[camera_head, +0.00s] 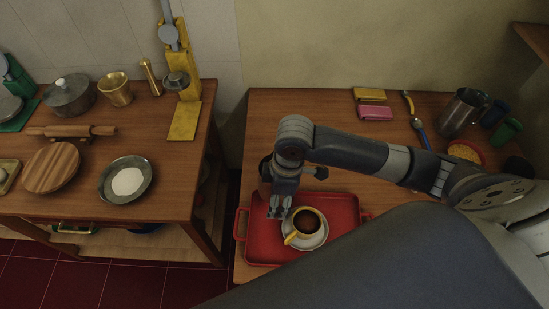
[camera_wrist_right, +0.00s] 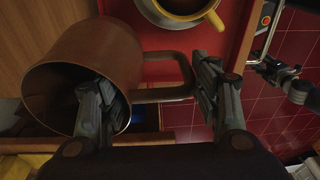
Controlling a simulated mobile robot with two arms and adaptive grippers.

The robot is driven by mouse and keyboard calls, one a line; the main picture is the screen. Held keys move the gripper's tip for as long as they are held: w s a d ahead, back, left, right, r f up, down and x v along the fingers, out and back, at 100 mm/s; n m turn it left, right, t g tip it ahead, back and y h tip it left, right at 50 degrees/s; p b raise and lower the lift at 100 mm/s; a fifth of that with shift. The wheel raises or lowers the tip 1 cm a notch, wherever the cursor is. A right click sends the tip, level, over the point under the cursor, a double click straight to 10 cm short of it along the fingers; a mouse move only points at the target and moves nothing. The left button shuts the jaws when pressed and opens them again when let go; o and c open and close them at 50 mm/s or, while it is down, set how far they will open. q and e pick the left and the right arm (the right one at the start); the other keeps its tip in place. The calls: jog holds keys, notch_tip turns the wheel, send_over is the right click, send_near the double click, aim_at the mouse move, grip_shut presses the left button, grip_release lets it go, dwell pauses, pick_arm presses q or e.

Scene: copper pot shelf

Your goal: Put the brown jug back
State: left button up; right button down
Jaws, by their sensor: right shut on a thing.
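The brown jug (camera_wrist_right: 95,52) fills the left of the right wrist view, its open mouth toward the camera and its handle (camera_wrist_right: 165,97) to the right. My right gripper (camera_wrist_right: 152,85) is shut on it, with one finger inside the mouth and the other beyond the handle. In the head view the jug (camera_head: 265,170) is mostly hidden behind my right gripper (camera_head: 278,211), over the left part of the red tray (camera_head: 262,252). What looks like my left gripper (camera_wrist_right: 298,88) shows small at the right of the wrist view; its jaws are unclear.
A yellow cup (camera_head: 305,224) of dark drink stands on a saucer (camera_head: 318,240) on the tray, close to my right gripper. A metal tumbler (camera_head: 461,112), sponges (camera_head: 372,95) and cups are at the back right. A second table (camera_head: 85,205) stands left across a gap.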

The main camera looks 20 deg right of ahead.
jog(key=w+d+f+p, duration=0.1)
jog(key=w+d, duration=0.1)
jog(key=w, duration=0.2)
jog(key=w+d+f+p, duration=0.1)
jog(key=w+d+f, duration=0.1)
jog(key=w+d, duration=0.1)
jog(key=w+d+f+p, duration=0.1)
jog(key=w+d, duration=0.2)
jog(key=w, duration=0.2)
jog(key=shift+w+f+p, duration=0.2)
jog(key=shift+f+p, duration=0.1)
jog(key=shift+p, duration=0.05)
jog(key=shift+f, duration=0.1)
jog(key=shift+f, duration=0.1)
jog(key=c, duration=0.5)
grip_release()
jog(key=shift+s, duration=0.1)
